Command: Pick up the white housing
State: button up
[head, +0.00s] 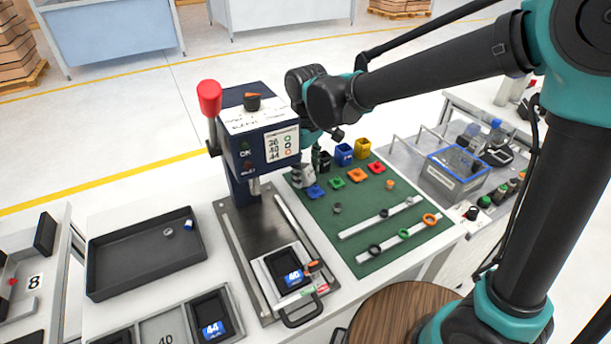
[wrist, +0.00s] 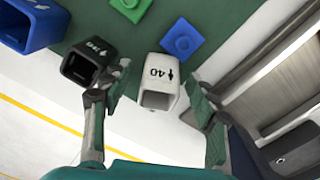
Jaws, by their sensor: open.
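The white housing (wrist: 158,72), marked 40 with an arrow, stands on the green mat (wrist: 228,18) near its edge in the wrist view. Its square hollow opening faces the camera. My gripper (wrist: 157,80) is open, with one finger on each side of the white housing; whether either finger touches it I cannot tell. In the head view, the white housing (head: 301,178) shows at the mat's back left corner, and my gripper (head: 312,148) is above it, partly hidden by the wrist.
A black housing (wrist: 88,64) stands close beside the left finger; a blue housing (wrist: 36,24) is farther left. A blue square part (wrist: 182,41) lies just beyond the white housing. The dark blue press (head: 262,140) stands left of the mat.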

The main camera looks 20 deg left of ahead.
jog(key=shift+f, duration=0.65)
jog(key=shift+c, duration=0.5)
jog(key=c, duration=1.1)
jog(key=shift+c, duration=0.2)
jog(key=shift+r, duration=0.1)
